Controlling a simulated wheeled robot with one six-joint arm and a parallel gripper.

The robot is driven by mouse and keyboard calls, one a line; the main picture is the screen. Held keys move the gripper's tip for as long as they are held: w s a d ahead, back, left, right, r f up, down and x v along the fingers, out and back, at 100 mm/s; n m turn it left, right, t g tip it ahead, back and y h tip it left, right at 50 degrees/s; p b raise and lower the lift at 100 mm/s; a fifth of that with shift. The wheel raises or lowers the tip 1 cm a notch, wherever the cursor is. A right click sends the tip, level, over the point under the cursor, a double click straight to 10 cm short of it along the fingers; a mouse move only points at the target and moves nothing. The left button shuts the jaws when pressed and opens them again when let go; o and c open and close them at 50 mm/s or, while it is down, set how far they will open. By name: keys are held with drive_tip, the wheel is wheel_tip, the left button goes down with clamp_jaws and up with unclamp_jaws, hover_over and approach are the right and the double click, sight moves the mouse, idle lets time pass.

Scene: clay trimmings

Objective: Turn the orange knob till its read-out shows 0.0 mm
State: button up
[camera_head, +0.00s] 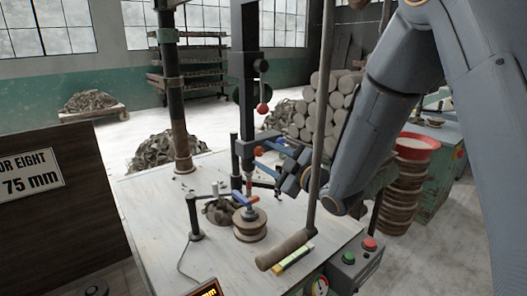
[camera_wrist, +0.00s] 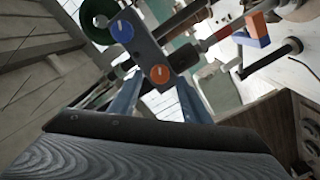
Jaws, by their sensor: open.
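The orange knob (camera_wrist: 160,75) is a round disc with a pale mark, on a grey block below a blue knob (camera_wrist: 122,30). In the head view the orange knob (camera_head: 257,152) is small, on the dark upright column. My gripper (camera_wrist: 157,92) is open, with its two blue fingers pointing at the block, one on each side of the orange knob. Whether they touch it I cannot tell. In the head view my gripper (camera_head: 265,159) reaches the column from the right. The read-out (camera_head: 207,289) is cut off at the bottom edge; I can make out orange "mm" but no clear number.
A red ball (camera_head: 262,108) is on the column above the knob. A round wooden piece (camera_head: 250,228) stands on the pale table (camera_head: 150,205) below. A dark vertical pole (camera_head: 324,100) rises close to my arm. A control box (camera_head: 357,265) has green and red buttons.

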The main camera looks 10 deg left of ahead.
drive_tip(key=shift+x, duration=1.05)
drive_tip(key=c, duration=1)
drive_tip(key=shift+c, duration=0.2)
drive_tip(key=shift+m, duration=0.3)
drive_tip(key=m+b, duration=0.1)
drive_tip(key=m, duration=0.8)
drive_tip(key=shift+d+b, duration=0.1)
drive_tip(key=shift+b, duration=0.3)
drive_tip(key=shift+m, duration=0.3)
